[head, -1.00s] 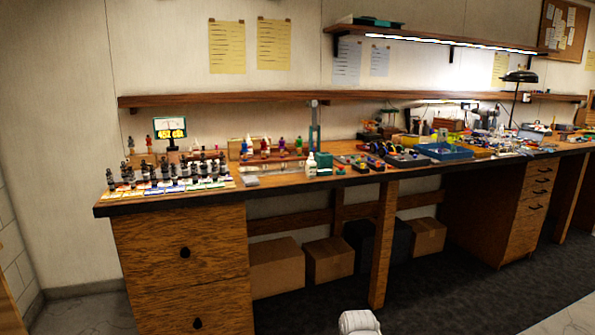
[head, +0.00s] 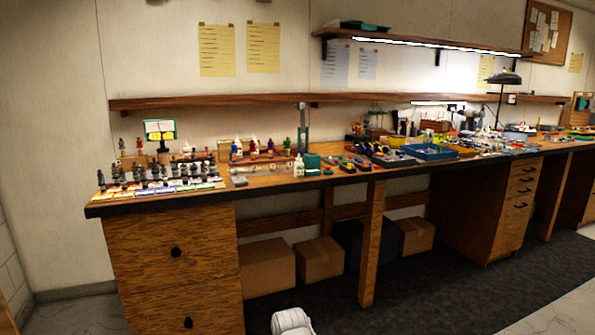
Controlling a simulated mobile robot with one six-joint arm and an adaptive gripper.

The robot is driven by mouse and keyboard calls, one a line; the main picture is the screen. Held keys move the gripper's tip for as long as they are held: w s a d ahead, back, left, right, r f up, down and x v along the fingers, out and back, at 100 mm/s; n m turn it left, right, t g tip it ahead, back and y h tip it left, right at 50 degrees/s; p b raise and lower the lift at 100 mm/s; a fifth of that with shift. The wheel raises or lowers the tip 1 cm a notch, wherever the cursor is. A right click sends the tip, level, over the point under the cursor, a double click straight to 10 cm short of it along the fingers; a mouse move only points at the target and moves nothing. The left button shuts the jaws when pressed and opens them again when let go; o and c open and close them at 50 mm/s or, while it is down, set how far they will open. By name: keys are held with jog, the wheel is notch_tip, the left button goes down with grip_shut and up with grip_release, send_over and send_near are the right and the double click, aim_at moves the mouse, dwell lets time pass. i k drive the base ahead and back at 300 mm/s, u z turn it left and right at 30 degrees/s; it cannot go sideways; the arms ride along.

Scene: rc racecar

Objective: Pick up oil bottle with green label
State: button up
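Several small dark bottles (head: 160,174) stand in rows at the left end of the workbench, on a strip of coloured labels or cards (head: 165,188). They are too small to tell which one is an oil bottle with a green label. A white bottle (head: 299,168) stands apart at the middle of the bench, beside a dark green box (head: 312,163); no green label can be made out on it. My gripper is not in view; only a white part of my own body shows at the bottom edge.
The wooden workbench (head: 170,204) runs along the wall, with drawers at its left end. A small display (head: 160,131) and small figures stand behind the bottles. Trays and a blue bin (head: 430,152) crowd the right. Cardboard boxes (head: 268,267) lie underneath. The floor in front is clear.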

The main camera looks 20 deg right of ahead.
aim_at(299, 166)
jog(key=u, duration=0.05)
jog(key=i, duration=1)
